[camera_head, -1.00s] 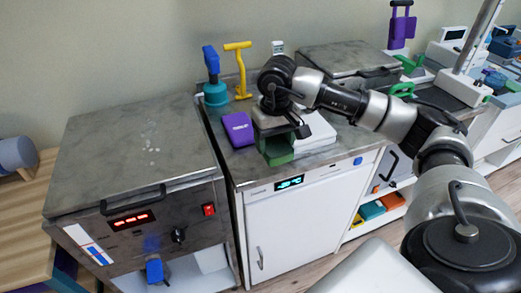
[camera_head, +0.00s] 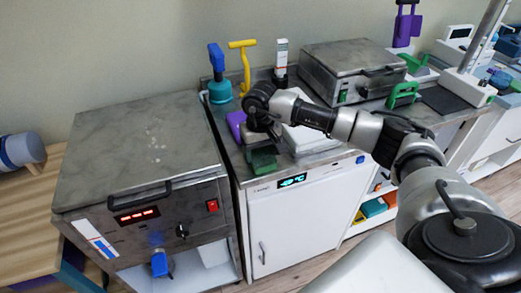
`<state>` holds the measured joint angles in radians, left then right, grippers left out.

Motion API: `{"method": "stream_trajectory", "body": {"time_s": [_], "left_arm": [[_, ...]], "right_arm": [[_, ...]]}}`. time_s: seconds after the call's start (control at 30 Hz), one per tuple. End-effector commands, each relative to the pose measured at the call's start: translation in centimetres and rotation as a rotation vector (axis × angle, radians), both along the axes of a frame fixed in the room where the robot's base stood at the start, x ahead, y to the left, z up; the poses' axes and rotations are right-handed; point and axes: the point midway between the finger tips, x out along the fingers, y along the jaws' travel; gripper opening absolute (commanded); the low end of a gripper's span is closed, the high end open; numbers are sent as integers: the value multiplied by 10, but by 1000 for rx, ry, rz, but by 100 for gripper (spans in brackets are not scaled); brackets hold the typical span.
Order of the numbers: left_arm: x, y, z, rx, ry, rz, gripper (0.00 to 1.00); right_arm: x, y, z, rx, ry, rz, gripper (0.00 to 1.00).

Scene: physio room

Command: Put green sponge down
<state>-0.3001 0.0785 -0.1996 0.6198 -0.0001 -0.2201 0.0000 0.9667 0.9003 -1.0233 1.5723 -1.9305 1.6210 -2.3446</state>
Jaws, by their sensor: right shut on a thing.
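The green sponge (camera_head: 263,161) is at the front left of the steel counter top (camera_head: 307,166), close to its front edge. My right gripper (camera_head: 261,146) is shut on the sponge from above, with its fingers partly hidden by the wrist. The sponge looks low, at or just above the counter; I cannot tell whether it touches. My left gripper is not in view.
A purple block (camera_head: 236,122) stands just left of the gripper and a white box (camera_head: 308,137) just right. A steel-topped unit (camera_head: 141,150) stands left.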

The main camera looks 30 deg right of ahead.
Motion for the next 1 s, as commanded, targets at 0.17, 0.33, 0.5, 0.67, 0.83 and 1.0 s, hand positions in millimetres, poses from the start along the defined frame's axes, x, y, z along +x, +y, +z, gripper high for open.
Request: {"method": "stream_trajectory", "body": {"time_s": [0.17,0.33,0.5,0.67,0.83,1.0], "left_arm": [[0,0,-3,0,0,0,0],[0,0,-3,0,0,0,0],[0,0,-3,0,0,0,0],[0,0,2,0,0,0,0],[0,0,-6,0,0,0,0],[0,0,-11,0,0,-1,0]], "right_arm": [[0,0,-3,0,0,0,75],[0,0,-3,0,0,0,93],[0,0,-3,0,0,0,93],[0,0,4,0,-1,-1,93],[1,0,32,0,-6,0,93],[1,0,71,0,-6,0,93]]}}
